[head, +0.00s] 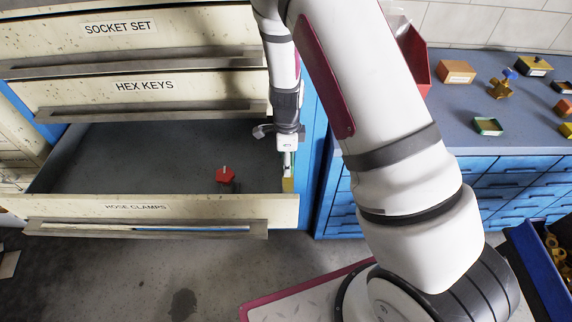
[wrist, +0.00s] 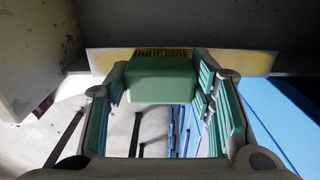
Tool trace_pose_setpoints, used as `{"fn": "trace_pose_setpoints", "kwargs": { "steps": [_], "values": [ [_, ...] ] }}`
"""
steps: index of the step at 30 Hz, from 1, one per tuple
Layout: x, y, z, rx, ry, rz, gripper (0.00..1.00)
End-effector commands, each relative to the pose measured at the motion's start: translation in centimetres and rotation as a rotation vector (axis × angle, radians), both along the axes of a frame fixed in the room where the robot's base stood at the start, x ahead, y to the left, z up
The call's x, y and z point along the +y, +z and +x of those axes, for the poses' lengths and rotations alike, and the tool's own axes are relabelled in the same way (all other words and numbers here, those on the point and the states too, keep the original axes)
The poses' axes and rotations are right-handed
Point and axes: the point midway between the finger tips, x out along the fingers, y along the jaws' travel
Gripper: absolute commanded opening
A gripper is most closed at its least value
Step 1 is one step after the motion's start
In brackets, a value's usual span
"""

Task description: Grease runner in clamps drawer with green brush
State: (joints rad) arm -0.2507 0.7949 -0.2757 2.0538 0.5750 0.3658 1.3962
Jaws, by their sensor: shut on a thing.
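The hose clamps drawer (head: 150,208) is pulled open at the left of the head view. My gripper (head: 288,158) points down at the drawer's right side, near its front corner. In the wrist view my gripper (wrist: 162,72) is shut on the green brush (wrist: 160,85), a green block between its teal pads. The brush's dark bristles lie against or just in front of a pale strip with yellow on it (wrist: 245,62), apparently the runner; I cannot tell whether they touch. A yellow patch (head: 288,184) shows below my gripper in the head view.
A red knob-like thing (head: 225,175) is inside the open drawer. The hex keys drawer (head: 150,90) and socket set drawer (head: 120,32) above look shut. A blue bench (head: 460,125) at the right holds several small blocks. Bare floor lies below the drawer.

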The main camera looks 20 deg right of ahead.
Motion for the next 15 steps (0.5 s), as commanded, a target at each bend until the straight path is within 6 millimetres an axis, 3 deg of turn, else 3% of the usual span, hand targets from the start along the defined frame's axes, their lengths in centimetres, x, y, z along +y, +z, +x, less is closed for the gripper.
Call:
{"fn": "trace_pose_setpoints", "kwargs": {
  "steps": [15],
  "values": [
    [-0.19,0.04,0.69,0.0,0.001,0.0,0.17]
  ]
}}
